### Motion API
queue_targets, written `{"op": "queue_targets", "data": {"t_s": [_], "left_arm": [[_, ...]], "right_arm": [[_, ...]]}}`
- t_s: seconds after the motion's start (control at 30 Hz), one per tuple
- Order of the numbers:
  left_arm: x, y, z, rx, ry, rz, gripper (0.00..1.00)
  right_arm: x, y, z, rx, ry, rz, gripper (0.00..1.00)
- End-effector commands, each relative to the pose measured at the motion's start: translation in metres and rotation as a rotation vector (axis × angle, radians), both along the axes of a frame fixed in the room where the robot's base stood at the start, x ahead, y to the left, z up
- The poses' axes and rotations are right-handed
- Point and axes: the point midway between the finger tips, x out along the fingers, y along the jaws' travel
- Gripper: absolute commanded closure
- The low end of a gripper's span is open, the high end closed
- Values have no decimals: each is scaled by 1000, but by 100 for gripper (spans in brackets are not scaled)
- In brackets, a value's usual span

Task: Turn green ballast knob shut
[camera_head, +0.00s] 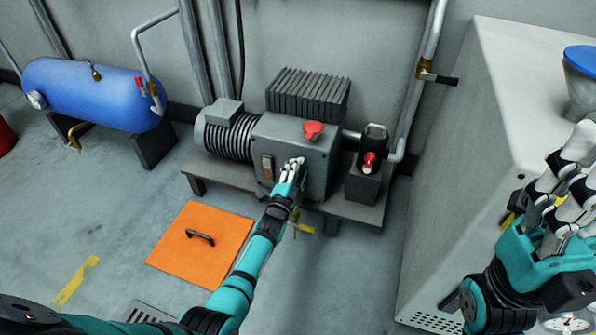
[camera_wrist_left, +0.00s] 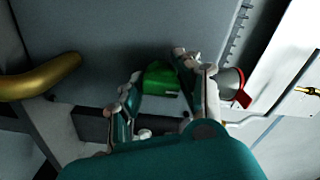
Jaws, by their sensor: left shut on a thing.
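The green knob (camera_wrist_left: 160,78) shows in the left wrist view, on the face of a grey machine (camera_head: 318,160). My left gripper (camera_head: 291,168) is at the front of that machine in the head view, and its fingers hide the knob there. In the left wrist view the fingers of my left gripper (camera_wrist_left: 160,88) stand on both sides of the green knob and are shut on it. My right gripper (camera_head: 568,185) is raised at the right edge of the head view, with no object visible in it. Its fingertips are partly cut off.
A red knob (camera_head: 313,129) sits on top of the machine and a red-capped valve (camera_head: 369,160) at its right. A large grey cabinet (camera_head: 455,180) stands at right. A blue tank (camera_head: 95,92) is at left. An orange hatch (camera_head: 185,260) with a handle lies on the floor.

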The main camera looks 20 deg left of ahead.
Motion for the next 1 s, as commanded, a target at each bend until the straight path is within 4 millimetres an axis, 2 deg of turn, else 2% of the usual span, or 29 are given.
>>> {"op": "queue_targets", "data": {"t_s": [0.43, 0.47, 0.63, 1.0], "left_arm": [[-2, -3, -4, 14, 7, -5, 98], [-2, -3, -4, 14, 7, -5, 65], [-1, -2, -3, 13, 5, -3, 42], [-5, 0, -2, 11, 1, -1, 41]], "right_arm": [[-1, 0, 1, 1, -4, -1, 56], [-1, 0, 1, 1, -4, 0, 56], [-1, -1, 0, 1, 0, 0, 56], [0, -1, -1, 4, 3, -1, 56]]}}
